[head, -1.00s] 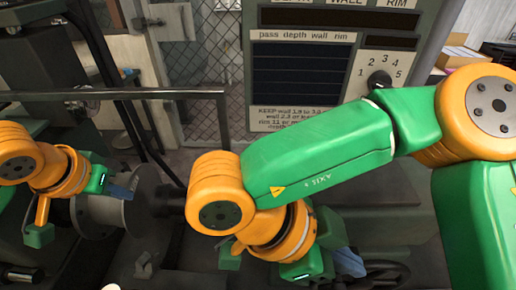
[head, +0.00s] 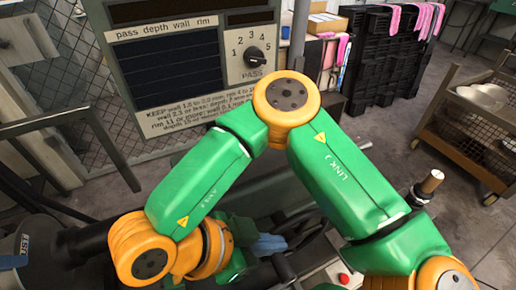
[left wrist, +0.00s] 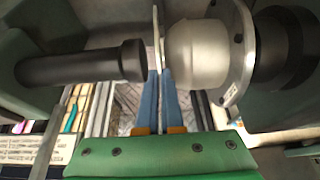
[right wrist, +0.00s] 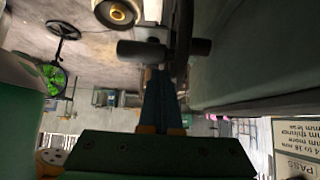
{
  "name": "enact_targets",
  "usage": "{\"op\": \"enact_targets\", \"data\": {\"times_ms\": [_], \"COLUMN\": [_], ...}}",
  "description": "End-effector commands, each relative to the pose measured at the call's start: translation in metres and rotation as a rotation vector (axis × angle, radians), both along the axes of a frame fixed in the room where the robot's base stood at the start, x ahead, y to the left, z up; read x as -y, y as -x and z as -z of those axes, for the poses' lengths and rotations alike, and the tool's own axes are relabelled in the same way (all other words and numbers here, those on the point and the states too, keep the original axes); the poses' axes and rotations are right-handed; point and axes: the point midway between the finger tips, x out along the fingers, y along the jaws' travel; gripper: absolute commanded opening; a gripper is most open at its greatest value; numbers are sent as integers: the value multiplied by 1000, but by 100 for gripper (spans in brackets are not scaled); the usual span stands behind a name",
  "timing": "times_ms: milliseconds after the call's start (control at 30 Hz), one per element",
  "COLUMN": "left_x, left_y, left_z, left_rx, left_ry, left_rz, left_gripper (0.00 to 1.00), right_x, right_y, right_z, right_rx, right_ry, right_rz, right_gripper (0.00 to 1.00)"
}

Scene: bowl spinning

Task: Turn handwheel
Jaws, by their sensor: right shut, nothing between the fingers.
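The dark handwheel (head: 284,268) is low in the head view, partly hidden by my right arm. In the right wrist view a dark wheel part (right wrist: 184,38), seen nearly edge-on, rises beyond the fingertips with a short dark knob beside it. My right gripper (head: 268,245) is beside the handwheel; its blue fingers (right wrist: 160,72) are shut and empty. I cannot tell whether they touch it. My left gripper (left wrist: 160,72) has its fingertips at the edge of a thin metal disc (left wrist: 156,30), with a narrow gap between the fingers. I cannot tell whether they clamp it.
In the left wrist view, a pale rounded block (left wrist: 196,52) and a dark cylinder (left wrist: 80,66) flank the disc. A panel with a PASS dial (head: 254,58) stands behind my right arm. Black crates (head: 385,55) and a wire cart (head: 475,125) stand at the right on open floor.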

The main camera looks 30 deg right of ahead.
Motion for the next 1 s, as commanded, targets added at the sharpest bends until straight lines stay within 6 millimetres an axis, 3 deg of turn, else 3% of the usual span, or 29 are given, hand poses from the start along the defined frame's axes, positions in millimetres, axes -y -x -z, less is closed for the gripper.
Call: {"op": "enact_targets", "data": {"times_ms": [567,1000], "left_x": [0,0], "left_y": [0,0], "left_z": [0,0], "left_rx": [1,1], "left_ry": [0,0], "left_rz": [0,0], "left_gripper": [0,0], "right_x": [-12,-36], "right_y": [-1,-5], "right_z": [9,40], "right_rx": [-1,-2], "right_ry": [-1,-1], "right_rz": [0,-1], "right_gripper": [0,0]}}
